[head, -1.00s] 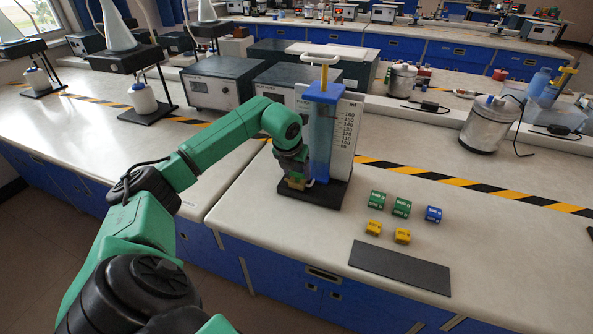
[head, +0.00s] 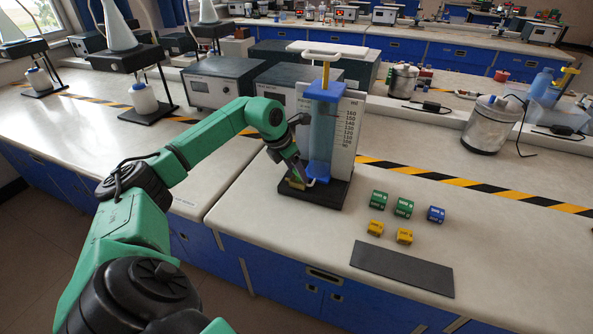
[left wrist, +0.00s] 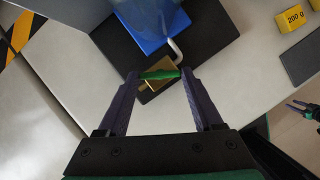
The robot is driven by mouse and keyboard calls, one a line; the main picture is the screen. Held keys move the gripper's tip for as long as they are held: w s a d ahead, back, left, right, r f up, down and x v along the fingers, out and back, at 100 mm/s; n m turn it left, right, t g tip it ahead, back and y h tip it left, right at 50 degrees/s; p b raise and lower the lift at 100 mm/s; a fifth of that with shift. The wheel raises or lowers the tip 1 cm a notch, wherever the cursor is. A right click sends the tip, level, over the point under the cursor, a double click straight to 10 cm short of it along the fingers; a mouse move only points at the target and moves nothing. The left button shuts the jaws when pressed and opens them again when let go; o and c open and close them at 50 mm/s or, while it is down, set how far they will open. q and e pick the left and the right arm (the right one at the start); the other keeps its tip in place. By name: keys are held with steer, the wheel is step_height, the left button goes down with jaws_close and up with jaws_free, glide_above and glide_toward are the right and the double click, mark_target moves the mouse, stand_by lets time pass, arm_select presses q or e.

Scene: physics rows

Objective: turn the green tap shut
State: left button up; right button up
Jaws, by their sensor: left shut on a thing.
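The green tap (left wrist: 160,74) shows in the left wrist view as a short green handle on a brass body (left wrist: 158,88), with a pale bent spout beside it. My left gripper (left wrist: 160,76) is shut on the handle, a fingertip at each end. In the head view my left gripper (head: 297,181) is tilted at the foot of a clear measuring cylinder (head: 322,125) with a blue cap and blue foot. The handle is too small there to make out. At the right edge of the wrist view, a small two-pronged dark part (left wrist: 300,106) may be my right gripper.
The cylinder stands on a black base (head: 328,193) before a white scale board (head: 345,140). Green, blue and yellow weights (head: 404,207) lie to the right, above a dark mat (head: 402,268). Grey instrument boxes (head: 225,82) stand behind. The bench is clear front left of the base.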

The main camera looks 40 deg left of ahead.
arm_select(q)
steer(key=m, duration=0.2)
steer(key=m+h+p, duration=0.1)
steer(key=m, duration=0.1)
steer(key=m+g+h, duration=0.1)
steer(key=m, duration=0.1)
steer(key=shift+w+a+r+m, duration=0.25)
steer(key=shift+m, duration=0.05)
steer(key=shift+a+m+g+h+p, duration=0.1)
steer(key=shift+m+g+h+p, duration=0.25)
steer(key=shift+m, duration=0.85)
steer(key=shift+w+f+m+g+h, duration=0.15)
steer(key=shift+m+g, duration=0.15)
steer(key=shift+m, duration=0.35)
steer(key=shift+r+m+g+h, duration=0.1)
steer(key=shift+m+g, duration=0.15)
steer(key=shift+m, duration=0.4)
steer(key=o, duration=1.4)
steer(key=shift+f, duration=0.1)
steer(key=shift+c, duration=0.2)
